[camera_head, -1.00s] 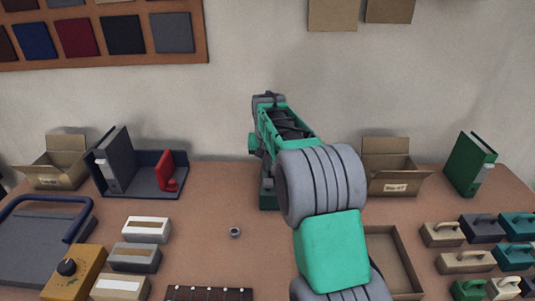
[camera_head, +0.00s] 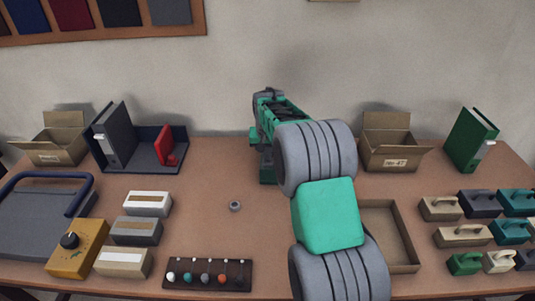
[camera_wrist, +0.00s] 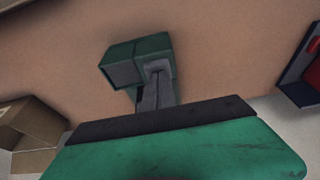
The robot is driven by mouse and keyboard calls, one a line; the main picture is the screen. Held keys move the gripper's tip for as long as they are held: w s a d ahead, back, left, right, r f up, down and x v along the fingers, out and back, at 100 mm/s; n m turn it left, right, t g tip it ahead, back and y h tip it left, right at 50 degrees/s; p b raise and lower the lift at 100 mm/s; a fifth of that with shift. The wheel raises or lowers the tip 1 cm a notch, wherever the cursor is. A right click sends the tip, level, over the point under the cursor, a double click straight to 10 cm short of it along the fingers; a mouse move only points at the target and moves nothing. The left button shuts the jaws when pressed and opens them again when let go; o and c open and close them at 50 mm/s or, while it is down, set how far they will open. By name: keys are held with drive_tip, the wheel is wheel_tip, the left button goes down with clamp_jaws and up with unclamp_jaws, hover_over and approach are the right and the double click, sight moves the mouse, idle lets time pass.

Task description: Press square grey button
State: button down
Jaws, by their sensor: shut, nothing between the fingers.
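I cannot make out a square grey button in either view. A small grey round piece with a dark centre (camera_head: 235,206) lies on the middle of the table; it looks round, not square. My gripper (camera_wrist: 140,62) is shut and empty, with green and grey fingertips over the brown tabletop in the wrist view. In the head view my arm reaches to the back middle of the table, and my gripper hangs down there, to the right of and behind the round piece. My arm hides part of the table behind it.
A dark strip with several coloured round knobs (camera_head: 208,275) lies at the front. A yellow box with a black knob (camera_head: 77,248) and labelled blocks (camera_head: 136,231) are at left. A shallow tray (camera_head: 404,235) and handled blocks (camera_head: 462,236) are at right.

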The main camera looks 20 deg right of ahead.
drive_tip(key=shift+s+f, duration=0.15)
drive_tip(key=shift+f, duration=0.15)
wheel_tip(320, 180, up, 6)
drive_tip(key=p, duration=0.3)
drive_tip(key=shift+f, duration=0.25)
drive_tip(key=b+v, duration=0.2)
drive_tip(key=v, duration=0.7)
drive_tip(key=shift+a, duration=0.1)
drive_tip(key=s+a+f+n+g, duration=0.2)
drive_tip(key=s+a+f, duration=0.1)
drive_tip(key=s+f, duration=0.85)
drive_tip(key=s+a+n+y, duration=0.1)
drive_tip(key=s+a, duration=0.3)
drive_tip(key=s, duration=0.5)
drive_tip(key=s+a+n, duration=0.1)
drive_tip(key=s+a, duration=0.2)
drive_tip(key=s, duration=0.6)
drive_tip(key=r, duration=0.1)
drive_tip(key=a+r+t, duration=0.1)
drive_tip(key=r, duration=0.1)
drive_tip(key=w+a+r+t, duration=0.1)
drive_tip(key=r, duration=0.1)
drive_tip(key=shift+w+n, duration=0.1)
drive_tip(key=shift+n, duration=0.2)
